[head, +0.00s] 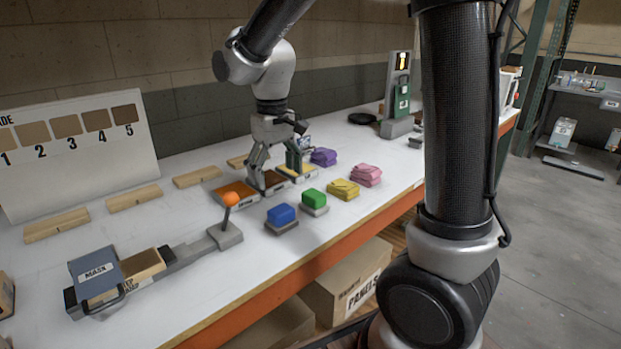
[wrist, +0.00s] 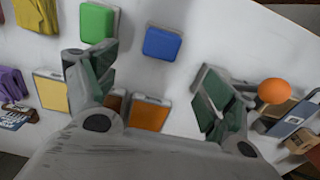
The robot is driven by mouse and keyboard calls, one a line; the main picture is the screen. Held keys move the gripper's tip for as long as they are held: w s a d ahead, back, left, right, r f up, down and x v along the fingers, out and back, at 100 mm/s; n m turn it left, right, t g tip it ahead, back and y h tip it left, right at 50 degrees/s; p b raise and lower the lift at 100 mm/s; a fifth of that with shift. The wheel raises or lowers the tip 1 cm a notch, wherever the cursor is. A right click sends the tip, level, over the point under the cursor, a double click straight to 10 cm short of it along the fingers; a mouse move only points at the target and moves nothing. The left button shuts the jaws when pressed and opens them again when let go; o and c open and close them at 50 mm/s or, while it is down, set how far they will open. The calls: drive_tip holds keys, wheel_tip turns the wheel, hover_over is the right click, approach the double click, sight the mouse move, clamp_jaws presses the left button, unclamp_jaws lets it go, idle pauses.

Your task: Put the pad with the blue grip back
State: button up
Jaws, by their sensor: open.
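The pad with the blue grip (head: 281,214) sits on the white bench, near the front edge, at the left end of a row of pads. It has a blue block on a grey base. In the wrist view the blue pad (wrist: 162,43) lies beyond the gap between my fingers, above the orange tray. My gripper (head: 275,176) is open and empty, pointing down over the small colour trays behind the pads. Its spread fingers also show in the wrist view (wrist: 155,88), with nothing between them but bench and trays below.
Green (head: 314,199), yellow (head: 343,189), pink (head: 366,175) and purple (head: 323,157) pads stand nearby. An orange tray (head: 233,191) lies near my gripper. A lever with an orange ball (head: 233,195) rises left of the blue pad.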

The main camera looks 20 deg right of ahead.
drive_tip(key=s+d+r+m+t, duration=0.1)
drive_tip(key=s+d+r+t, duration=0.1)
drive_tip(key=s+d, duration=0.5)
drive_tip(key=s+d+r+m+t, duration=0.2)
drive_tip(key=s+d+r, duration=0.3)
drive_tip(key=s, duration=0.8)
drive_tip(key=d, duration=0.3)
drive_tip(key=shift+m, duration=0.3)
drive_tip(key=shift+d, duration=0.1)
